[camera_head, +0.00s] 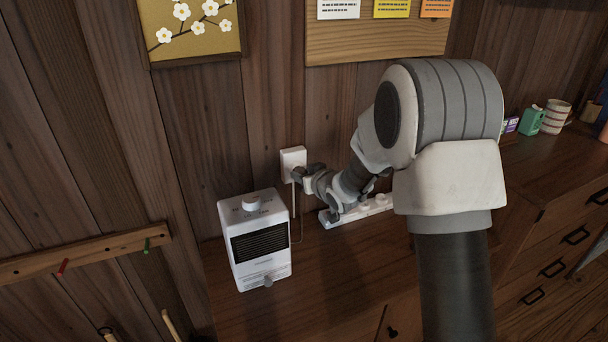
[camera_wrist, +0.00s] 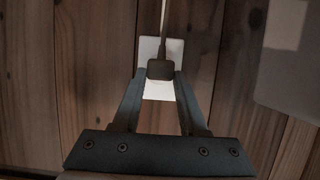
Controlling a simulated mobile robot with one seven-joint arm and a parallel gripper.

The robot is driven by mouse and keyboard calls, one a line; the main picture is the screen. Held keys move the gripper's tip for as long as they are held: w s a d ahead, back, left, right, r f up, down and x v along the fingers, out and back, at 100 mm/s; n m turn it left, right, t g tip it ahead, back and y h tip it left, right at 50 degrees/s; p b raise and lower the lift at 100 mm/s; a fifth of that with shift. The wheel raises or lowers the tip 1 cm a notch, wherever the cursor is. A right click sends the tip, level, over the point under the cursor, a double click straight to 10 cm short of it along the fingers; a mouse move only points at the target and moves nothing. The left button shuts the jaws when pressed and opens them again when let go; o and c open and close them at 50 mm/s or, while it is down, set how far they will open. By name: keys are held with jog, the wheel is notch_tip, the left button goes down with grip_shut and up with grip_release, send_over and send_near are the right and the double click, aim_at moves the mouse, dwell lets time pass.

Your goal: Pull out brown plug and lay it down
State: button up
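The dark brown plug (camera_wrist: 161,69) sits at the white wall outlet (camera_wrist: 158,91), with its cord (camera_wrist: 164,25) running away toward the top of the wrist view. My gripper (camera_wrist: 160,76) has one finger on each side of the plug, with the tips close beside it. I cannot tell whether the fingers press on it. In the head view my gripper (camera_head: 306,180) is at the outlet (camera_head: 293,158) on the wooden wall. The plug there is mostly hidden by the gripper, and a pale cord hangs below the outlet.
A white heater-like box (camera_head: 256,240) stands on the wooden counter, left of my gripper. A white power strip (camera_head: 362,209) lies behind my forearm. A peg rail (camera_head: 85,254) is at the left. A green box (camera_head: 531,120) and a striped cup (camera_head: 556,117) stand far right.

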grip_shut()
jog(key=shift+s+d, duration=0.1)
jog(key=shift+s, duration=0.05)
jog(key=shift+s+d+b, duration=0.2)
jog(key=shift+s+d, duration=0.15)
jog(key=shift+s, duration=0.5)
jog(key=shift+s+d+b, duration=0.2)
jog(key=shift+s+d, duration=0.15)
jog(key=shift+s, duration=0.55)
jog(key=shift+s+d+b, duration=0.2)
jog(key=shift+s+d, duration=0.15)
jog(key=shift+s, duration=0.5)
